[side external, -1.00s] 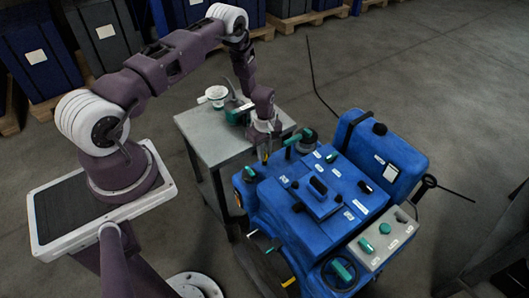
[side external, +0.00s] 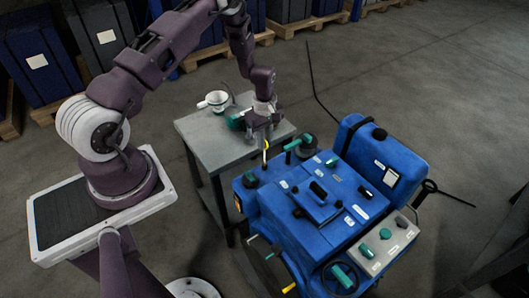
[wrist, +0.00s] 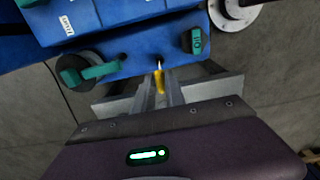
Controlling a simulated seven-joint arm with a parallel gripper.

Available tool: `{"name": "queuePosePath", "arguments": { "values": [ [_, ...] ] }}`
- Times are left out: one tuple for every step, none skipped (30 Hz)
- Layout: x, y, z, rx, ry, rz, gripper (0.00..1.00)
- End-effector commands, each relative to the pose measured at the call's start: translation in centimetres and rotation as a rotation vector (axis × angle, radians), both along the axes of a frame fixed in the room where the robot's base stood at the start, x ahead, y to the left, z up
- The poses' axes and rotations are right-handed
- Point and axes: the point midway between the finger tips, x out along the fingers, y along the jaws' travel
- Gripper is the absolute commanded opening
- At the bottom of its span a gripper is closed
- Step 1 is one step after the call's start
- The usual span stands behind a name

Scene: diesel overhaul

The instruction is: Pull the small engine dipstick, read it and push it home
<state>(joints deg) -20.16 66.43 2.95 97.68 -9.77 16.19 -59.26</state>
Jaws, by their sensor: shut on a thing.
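The dipstick has a yellow handle (side external: 266,145) with a thin pale shaft running down from it. In the wrist view the yellow handle (wrist: 160,84) sits between the two grey fingers, and a thin shaft reaches toward the engine's blue edge (wrist: 130,65). I cannot tell whether the shaft's lower end is still inside the engine. Any marks on it are too small to read.
The teal OIL cap (wrist: 196,41) and a teal-handled round fitting (wrist: 92,70) flank the dipstick. A grey control panel (side external: 382,248) is at the engine's front right.

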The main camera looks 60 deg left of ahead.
Motion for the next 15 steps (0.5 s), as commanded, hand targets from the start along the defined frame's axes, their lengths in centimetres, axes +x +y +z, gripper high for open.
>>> {"name": "queuePosePath", "arguments": {
  "values": [
    [0.1,0.1,0.9,0.002,-0.003,-0.001,0.0],
    [0.1,0.0,1.3,0.002,-0.003,-0.001,0.0],
    [0.1,0.0,1.7,0.002,-0.004,0.0,0.0],
    [0.1,0.0,2.0,0.002,-0.004,0.0,0.0],
    [0.1,0.0,2.1,0.002,-0.003,0.0,0.0],
    [0.1,0.0,2.2,0.001,-0.003,0.0,0.0],
    [0.1,0.0,2.3,0.001,-0.003,0.0,0.0],
    [0.0,0.0,2.3,0.001,-0.002,0.0,0.0],
    [0.0,0.0,2.3,0.001,-0.002,0.0,0.0],
    [0.0,0.0,2.3,0.001,-0.002,0.0,0.0],
    [0.0,0.0,2.3,0.001,-0.002,0.0,0.0],
    [0.0,0.0,2.3,0.001,-0.002,0.0,0.0],
    [0.0,0.0,2.2,0.001,-0.002,0.0,0.0],
    [0.0,0.0,2.2,0.001,-0.002,0.0,0.0],
    [0.0,0.0,2.2,0.001,-0.002,0.0,0.19]
  ]
}}
